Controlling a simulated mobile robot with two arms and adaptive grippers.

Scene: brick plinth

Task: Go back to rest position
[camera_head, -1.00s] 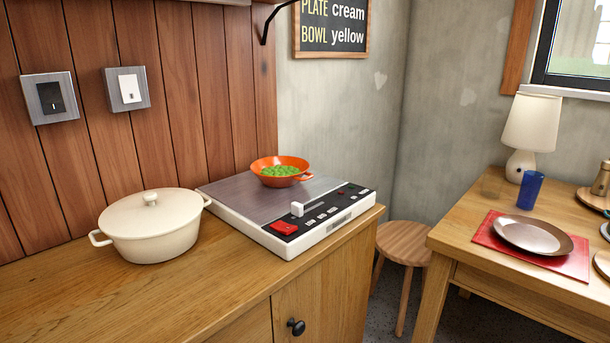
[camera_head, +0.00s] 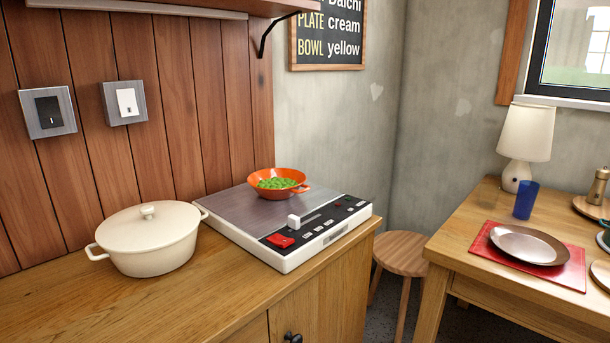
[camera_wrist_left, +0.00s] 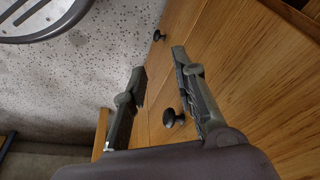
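My left gripper (camera_wrist_left: 160,75) shows in the left wrist view with its two fingers apart and nothing between them. It is in front of the wooden cabinet (camera_wrist_left: 220,50), whose dark round knobs (camera_wrist_left: 172,117) show near and beyond the fingers. Neither gripper shows in the head view, and my right gripper is in no view.
A lidded cream pot (camera_head: 148,243) stands on the wooden counter (camera_head: 100,305). Beside it, an orange pan (camera_head: 277,183) with green pieces sits on a hotplate (camera_head: 245,217). A round stool (camera_head: 402,252) stands between counter and table (camera_head: 480,257). The table holds a lamp, blue cup and plate.

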